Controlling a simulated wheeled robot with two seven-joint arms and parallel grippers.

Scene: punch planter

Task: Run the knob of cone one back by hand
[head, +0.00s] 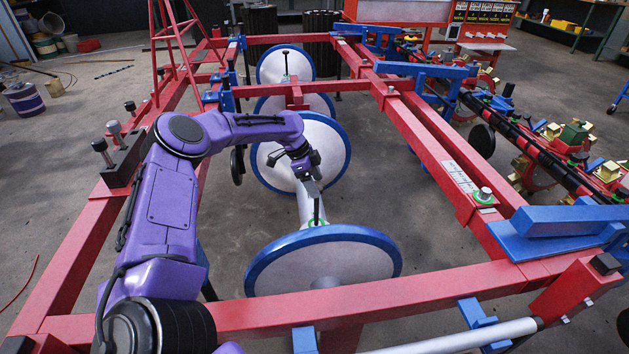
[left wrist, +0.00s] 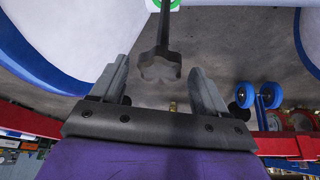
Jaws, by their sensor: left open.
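A dark knob on a thin stem (head: 316,210) stands up from a green ring on the white shaft between two white discs with blue rims. My left gripper (head: 311,187) is just above it, and the contact is too small to judge there. In the left wrist view the lobed knob (left wrist: 158,67) lies between the two grey fingers, with a visible gap on each side. The fingers are open and hold nothing. The near disc (head: 325,265) is in front of the knob, and another disc (head: 322,150) is behind it. My right gripper is not in view.
A red frame (head: 440,130) surrounds the discs, with a front beam (head: 380,296) close to me. A blue bracket (head: 560,222) sits at right. Another dark knob (head: 285,62) stands by the far disc. Bare floor shows right of the discs.

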